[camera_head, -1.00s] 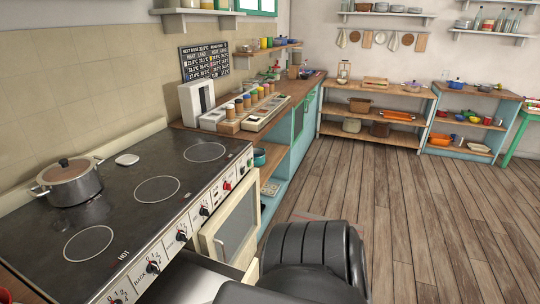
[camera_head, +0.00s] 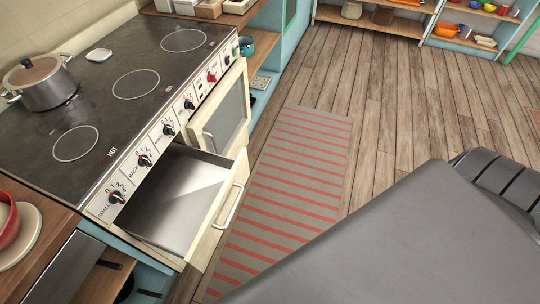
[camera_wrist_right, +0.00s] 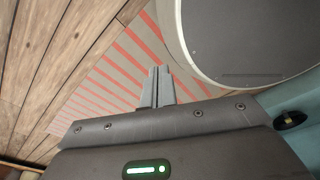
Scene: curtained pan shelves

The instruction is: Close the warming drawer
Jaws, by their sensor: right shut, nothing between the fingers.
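The warming drawer (camera_head: 184,207) stands pulled out below the stove's control panel in the head view. Its inside is bare metal, and its cream front has a light bar handle (camera_head: 228,206). My right gripper (camera_wrist_right: 158,72) shows in the right wrist view with its fingers shut and nothing between them, over the striped rug and apart from the drawer. My right arm (camera_head: 420,240) fills the lower right of the head view. My left gripper is in neither view.
The stove (camera_head: 125,80) has a lidded pot (camera_head: 43,84) on top. A cream oven door (camera_head: 222,118) is beside the drawer. A red-striped rug (camera_head: 290,180) lies on the wooden floor. Shelves (camera_head: 470,42) stand at the back. The floor between is clear.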

